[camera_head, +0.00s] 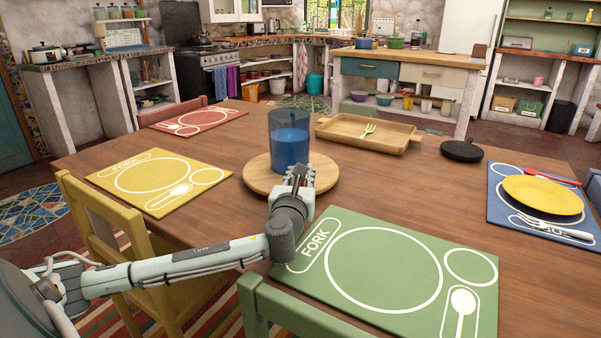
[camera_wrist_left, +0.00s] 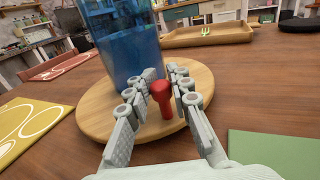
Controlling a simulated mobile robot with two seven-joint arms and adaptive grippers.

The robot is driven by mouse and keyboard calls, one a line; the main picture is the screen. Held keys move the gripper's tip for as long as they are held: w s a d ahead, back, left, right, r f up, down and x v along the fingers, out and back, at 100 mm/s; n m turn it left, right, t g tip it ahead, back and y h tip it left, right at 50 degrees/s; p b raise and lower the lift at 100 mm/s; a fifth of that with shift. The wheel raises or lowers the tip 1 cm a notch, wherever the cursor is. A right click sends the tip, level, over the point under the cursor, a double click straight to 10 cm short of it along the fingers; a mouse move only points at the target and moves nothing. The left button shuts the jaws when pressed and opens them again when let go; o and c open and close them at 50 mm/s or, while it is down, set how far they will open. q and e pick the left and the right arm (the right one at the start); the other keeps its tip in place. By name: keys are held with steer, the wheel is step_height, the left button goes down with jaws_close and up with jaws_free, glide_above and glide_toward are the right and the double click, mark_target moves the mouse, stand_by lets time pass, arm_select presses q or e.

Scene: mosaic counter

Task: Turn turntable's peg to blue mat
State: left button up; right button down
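The round wooden turntable (camera_head: 258,181) lies on the table and carries a blue translucent pitcher (camera_head: 289,143). In the left wrist view the turntable (camera_wrist_left: 95,117) has an upright red peg (camera_wrist_left: 162,97) near its rim on my side. My left gripper (camera_head: 298,178) is over the turntable's near edge and hides the peg in the head view. In the left wrist view the left gripper (camera_wrist_left: 163,85) has its fingers apart on either side of the peg, with gaps visible. The blue mat (camera_head: 500,216) lies at the table's right. My right gripper is not in view.
A green mat (camera_head: 345,318) lies in front, a yellow mat (camera_head: 120,180) left, and a red mat (camera_head: 222,114) behind. A wooden tray (camera_head: 345,142) holds a green fork. A black pan (camera_head: 462,151) stands right. A yellow plate (camera_head: 543,195) and cutlery lie on the blue mat.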

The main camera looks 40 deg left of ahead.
arm_select(q)
steer(key=o, duration=0.3)
steer(key=shift+o, duration=0.2)
steer(key=shift+r, duration=0.1)
step_height(320, 180, up, 10)
steer(key=shift+f, duration=0.1)
